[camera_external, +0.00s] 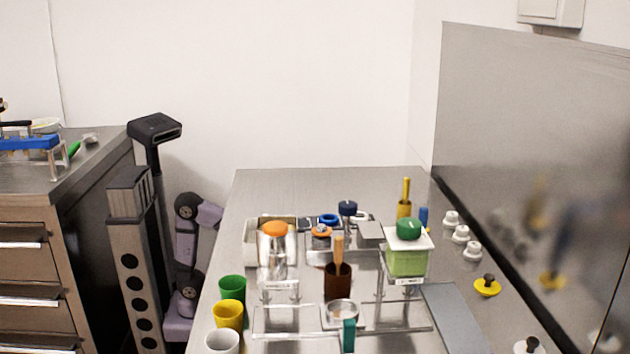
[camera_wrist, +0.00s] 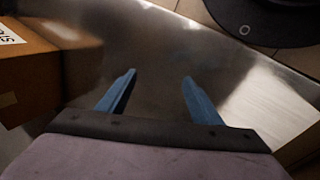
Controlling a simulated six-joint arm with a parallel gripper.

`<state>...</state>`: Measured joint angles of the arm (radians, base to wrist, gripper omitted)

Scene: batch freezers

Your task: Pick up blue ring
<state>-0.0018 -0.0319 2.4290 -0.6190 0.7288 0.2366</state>
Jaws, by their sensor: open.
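A small blue ring (camera_external: 328,220) shows in the external view, among the items toward the back of the steel table. It lies just left of a dark blue knob (camera_external: 347,208) and behind an orange-topped piece (camera_external: 321,231). What it rests on is hard to make out. My gripper (camera_wrist: 158,88) shows in the wrist view with two blue fingers spread apart and nothing between them. My gripper cannot be made out in the external view, where my folded purple arm is at the table's left side. The ring is not in the wrist view.
A clear stand (camera_external: 270,325), a brown cup with a wooden handle (camera_external: 338,281), and a green-lidded container (camera_external: 405,262) crowd the table. Green (camera_external: 232,288) and yellow (camera_external: 228,315) cups line the left edge. The wrist view shows a cardboard box (camera_wrist: 40,65) and a dark round object (camera_wrist: 265,20).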

